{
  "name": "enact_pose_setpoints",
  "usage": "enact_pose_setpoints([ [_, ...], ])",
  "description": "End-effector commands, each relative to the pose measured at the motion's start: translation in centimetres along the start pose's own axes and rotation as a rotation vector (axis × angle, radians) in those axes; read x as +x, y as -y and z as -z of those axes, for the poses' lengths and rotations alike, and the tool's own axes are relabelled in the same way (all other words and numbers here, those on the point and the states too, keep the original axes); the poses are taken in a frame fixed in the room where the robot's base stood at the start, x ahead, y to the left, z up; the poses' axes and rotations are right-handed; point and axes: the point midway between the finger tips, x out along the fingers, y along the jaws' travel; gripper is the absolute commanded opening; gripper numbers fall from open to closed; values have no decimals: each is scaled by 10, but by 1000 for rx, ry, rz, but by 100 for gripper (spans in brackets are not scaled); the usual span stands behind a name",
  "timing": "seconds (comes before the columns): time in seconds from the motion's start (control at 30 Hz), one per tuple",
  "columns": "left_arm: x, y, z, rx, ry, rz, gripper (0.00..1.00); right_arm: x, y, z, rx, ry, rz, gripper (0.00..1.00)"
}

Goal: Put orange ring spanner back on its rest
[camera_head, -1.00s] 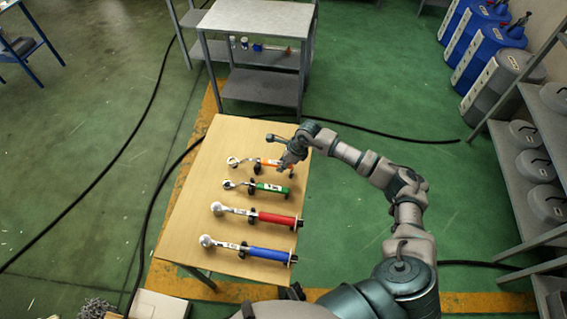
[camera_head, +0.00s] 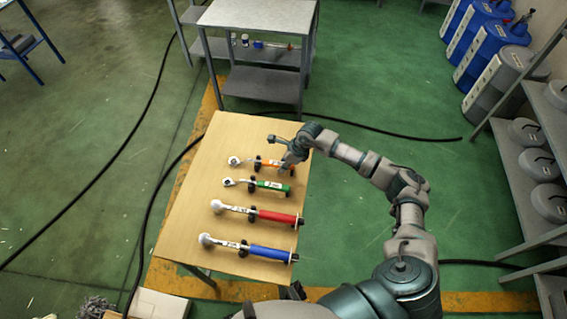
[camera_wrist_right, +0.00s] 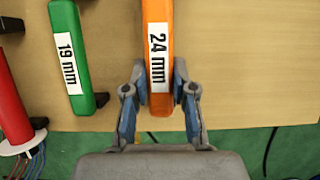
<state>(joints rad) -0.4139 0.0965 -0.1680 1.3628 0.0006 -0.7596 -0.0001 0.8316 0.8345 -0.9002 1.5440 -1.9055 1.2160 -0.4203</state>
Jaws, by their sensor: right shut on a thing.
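The orange ring spanner (camera_head: 246,161) lies along the far end of the wooden table, its ring head to the left and its handle to the right. Black rest supports (camera_head: 257,164) show at it; whether it is fully seated on them I cannot tell. My right gripper (camera_head: 284,166) is at the handle's right end. In the right wrist view my right gripper (camera_wrist_right: 160,82) is shut around the orange handle (camera_wrist_right: 158,20), marked "24 mm", with one finger on each side. My left gripper is not in view.
The green spanner (camera_head: 270,186), marked "19 mm", lies just nearer on its supports. Red (camera_head: 278,217) and blue (camera_head: 268,253) spanners follow. The left part of the wooden table (camera_head: 185,215) is bare. A grey metal table (camera_head: 258,17) stands beyond.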

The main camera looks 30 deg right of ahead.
Motion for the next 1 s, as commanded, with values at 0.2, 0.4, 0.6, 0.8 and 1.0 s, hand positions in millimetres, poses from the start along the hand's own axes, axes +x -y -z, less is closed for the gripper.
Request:
enact_pose_setpoints([
  [0.2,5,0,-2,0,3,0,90,6,0,2,0,1,0,0],
  [0.4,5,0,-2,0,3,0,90,7,0,3,0,0,0,0],
  [0.6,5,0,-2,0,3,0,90,7,0,3,0,-1,-1,51],
  [0.8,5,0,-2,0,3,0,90,7,0,3,0,0,-1,55],
  [1.0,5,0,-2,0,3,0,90,1,1,4,0,-1,0,55],
])
